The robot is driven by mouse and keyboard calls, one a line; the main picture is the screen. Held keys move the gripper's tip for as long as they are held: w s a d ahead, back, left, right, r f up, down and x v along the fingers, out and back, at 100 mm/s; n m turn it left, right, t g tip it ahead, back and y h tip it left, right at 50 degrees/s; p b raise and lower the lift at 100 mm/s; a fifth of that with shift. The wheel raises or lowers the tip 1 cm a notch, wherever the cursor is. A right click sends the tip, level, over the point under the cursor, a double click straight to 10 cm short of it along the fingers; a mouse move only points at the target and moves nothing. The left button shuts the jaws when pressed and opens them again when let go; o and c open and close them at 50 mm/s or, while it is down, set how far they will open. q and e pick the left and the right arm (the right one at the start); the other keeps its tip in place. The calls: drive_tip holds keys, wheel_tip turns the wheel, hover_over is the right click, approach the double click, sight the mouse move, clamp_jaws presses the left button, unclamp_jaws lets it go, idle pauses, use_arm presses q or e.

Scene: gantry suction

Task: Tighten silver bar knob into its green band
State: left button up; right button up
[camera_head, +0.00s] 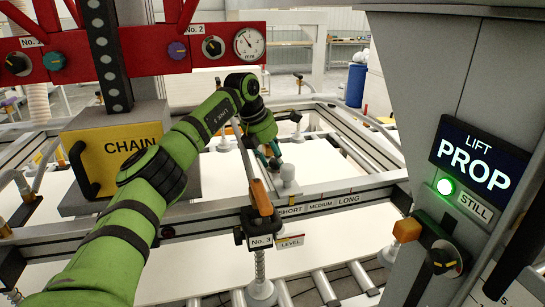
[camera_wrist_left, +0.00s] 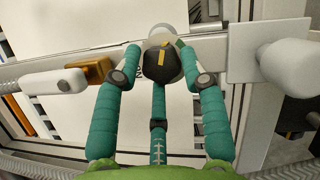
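My left gripper (camera_head: 270,158) reaches down over the frame bar beside the level post. In the left wrist view its teal fingers (camera_wrist_left: 160,50) surround a round black knob (camera_wrist_left: 158,66) with a yellow mark on its face. A pale silver base (camera_wrist_left: 162,32) shows behind the knob. Two fingertips flank the knob and a third finger points at its lower edge. I cannot tell whether they press on it. In the head view the gripper hides this knob. My right gripper is not in view.
An orange-handled lever (camera_head: 261,197) marked No. 3 stands in front of the gripper. A silver bar (camera_head: 325,203) reads SHORT, MEDIUM, LONG. A yellow CHAIN box (camera_head: 115,150) is at left. A grey column with a LIFT PROP sign (camera_head: 479,160) stands at right. A red panel (camera_head: 170,48) carries knobs and a gauge.

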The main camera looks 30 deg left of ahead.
use_arm(q)
drive_tip(key=shift+o, duration=0.9)
drive_tip(key=shift+r, duration=0.1)
drive_tip(key=shift+d, duration=0.1)
drive_tip(key=v, duration=1.2)
